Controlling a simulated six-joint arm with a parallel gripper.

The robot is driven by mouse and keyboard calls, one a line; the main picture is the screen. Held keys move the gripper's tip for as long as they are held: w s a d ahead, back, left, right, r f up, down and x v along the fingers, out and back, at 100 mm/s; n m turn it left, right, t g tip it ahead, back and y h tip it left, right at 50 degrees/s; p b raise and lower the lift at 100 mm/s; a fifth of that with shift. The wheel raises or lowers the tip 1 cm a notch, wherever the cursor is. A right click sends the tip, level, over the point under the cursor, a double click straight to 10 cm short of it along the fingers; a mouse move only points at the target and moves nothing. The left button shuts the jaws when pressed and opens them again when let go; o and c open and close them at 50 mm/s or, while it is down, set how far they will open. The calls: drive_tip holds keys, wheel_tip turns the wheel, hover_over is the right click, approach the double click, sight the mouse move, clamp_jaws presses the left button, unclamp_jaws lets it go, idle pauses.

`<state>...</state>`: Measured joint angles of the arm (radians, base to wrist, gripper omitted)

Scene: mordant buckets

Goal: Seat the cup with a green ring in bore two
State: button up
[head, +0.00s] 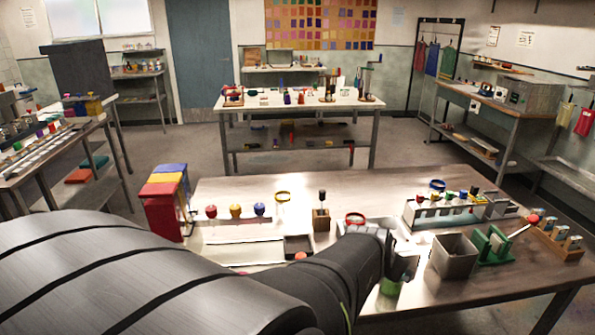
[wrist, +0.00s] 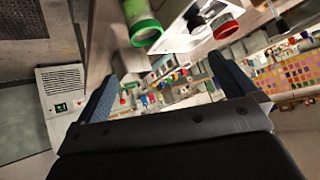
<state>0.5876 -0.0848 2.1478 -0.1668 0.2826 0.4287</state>
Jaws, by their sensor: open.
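The cup with the green ring (head: 390,287) is at the table's front, just below my gripper (head: 397,258) in the head view. In the wrist view the green-ringed cup (wrist: 146,30) is at the top, beyond the fingertips and apart from them. My gripper (wrist: 162,70) is open, with nothing between its fingers. A pale block (wrist: 185,38) in the wrist view has a dark round opening and a red-ringed cup (wrist: 226,26). That red ring (head: 355,219) shows behind my arm in the head view. Numbers on the bores cannot be read, and my arm hides part of the block.
A grey open bin (head: 453,257) and a green stand (head: 491,246) are right of my gripper. A yellow-ringed piece (head: 283,197) and a blue-ringed one (head: 437,185) stand farther back. Bare tabletop lies at the back.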

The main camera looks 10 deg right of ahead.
idle(0.3)
drive_tip(key=c, duration=0.5)
drive_tip(key=w+d+r+n+g+y, duration=0.5)
drive_tip(key=w+d+r+g+y, duration=0.1)
drive_tip(key=d+g, duration=0.1)
drive_tip(key=shift+s+f, duration=0.1)
drive_tip(key=shift+f, duration=8.35)
